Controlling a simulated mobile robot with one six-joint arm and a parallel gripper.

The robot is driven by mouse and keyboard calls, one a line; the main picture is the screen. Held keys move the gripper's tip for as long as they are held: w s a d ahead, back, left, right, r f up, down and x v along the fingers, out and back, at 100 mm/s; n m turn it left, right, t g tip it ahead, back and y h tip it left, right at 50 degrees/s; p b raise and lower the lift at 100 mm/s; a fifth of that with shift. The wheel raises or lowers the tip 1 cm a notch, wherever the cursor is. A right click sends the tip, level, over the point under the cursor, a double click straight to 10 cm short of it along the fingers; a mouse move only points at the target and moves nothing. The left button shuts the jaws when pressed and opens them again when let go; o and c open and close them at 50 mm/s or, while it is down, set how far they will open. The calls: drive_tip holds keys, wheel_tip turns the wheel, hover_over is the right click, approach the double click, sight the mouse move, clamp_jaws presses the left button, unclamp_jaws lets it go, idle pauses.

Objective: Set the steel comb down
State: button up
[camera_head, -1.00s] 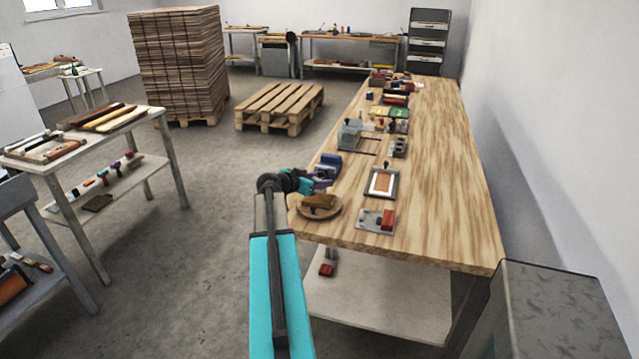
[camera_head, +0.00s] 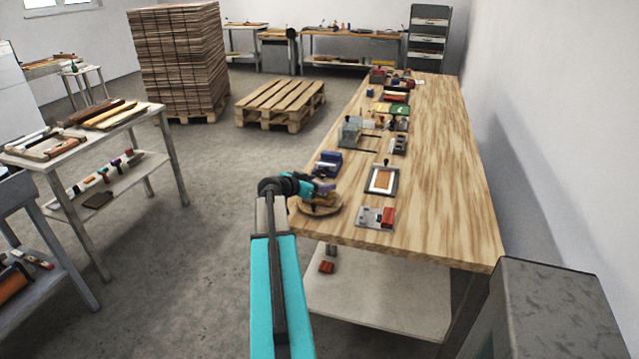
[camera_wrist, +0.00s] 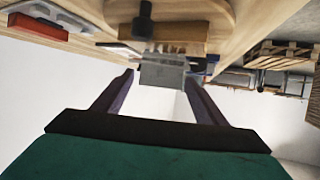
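My gripper (camera_wrist: 160,78) appears in the wrist view with a flat grey metal piece, which I take for the steel comb (camera_wrist: 162,74), between its two dark fingertips. The fingers stand about as far apart as the piece is wide; a slim gap seems to show at the left finger. In the head view my gripper (camera_head: 324,189) is low over a round wooden board (camera_head: 318,210) at the workbench's near left corner. The comb cannot be made out there. A brown block (camera_wrist: 180,32) lies just beyond the comb in the wrist view; whether they touch is unclear.
The wooden workbench (camera_head: 435,150) has a row of tools along its left side. A blue tool (camera_head: 328,162), a framed panel (camera_head: 382,180) and a grey plate with a red block (camera_head: 378,217) are near my gripper. The bench's right half is clear.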

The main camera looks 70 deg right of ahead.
drive_tip(key=shift+r+p, duration=0.2)
drive_tip(key=shift+p, duration=0.1)
drive_tip(key=shift+w+a, duration=0.1)
drive_tip(key=shift+a, duration=0.2)
drive_tip(key=b+v, duration=0.3)
drive_tip(key=v, duration=0.8)
drive_tip(key=shift+w+a, duration=0.1)
drive_tip(key=shift+a, duration=0.05)
idle(0.5)
